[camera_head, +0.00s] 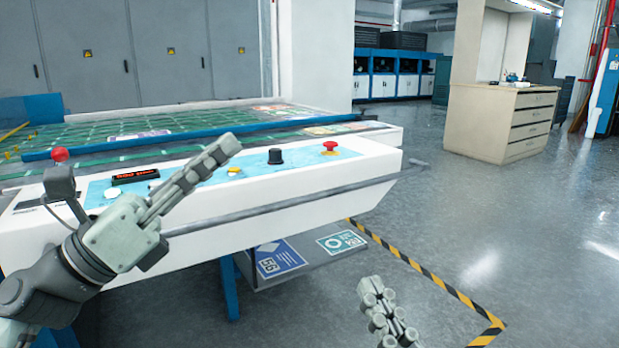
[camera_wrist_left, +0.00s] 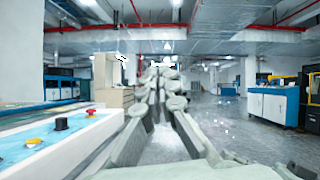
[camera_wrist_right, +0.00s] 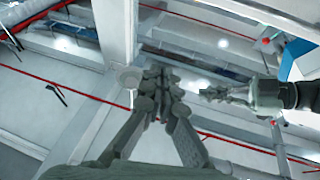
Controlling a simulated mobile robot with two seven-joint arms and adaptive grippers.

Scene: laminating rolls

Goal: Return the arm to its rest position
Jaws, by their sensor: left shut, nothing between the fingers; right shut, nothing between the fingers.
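My left gripper (camera_head: 222,150) is in front of the white machine's control panel (camera_head: 215,180), with its fingers together and pointing up to the right. In the left wrist view its fingers (camera_wrist_left: 160,75) meet at the tips with nothing between them. My right gripper (camera_head: 372,288) shows at the bottom of the head view, pointing upward over the floor. In the right wrist view its fingers (camera_wrist_right: 155,78) are also together and empty, facing the ceiling. My left gripper also shows there at the right (camera_wrist_right: 212,93).
A shelf with printed cards (camera_head: 280,258) sits below. Striped floor tape (camera_head: 430,278) borders open floor at right.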

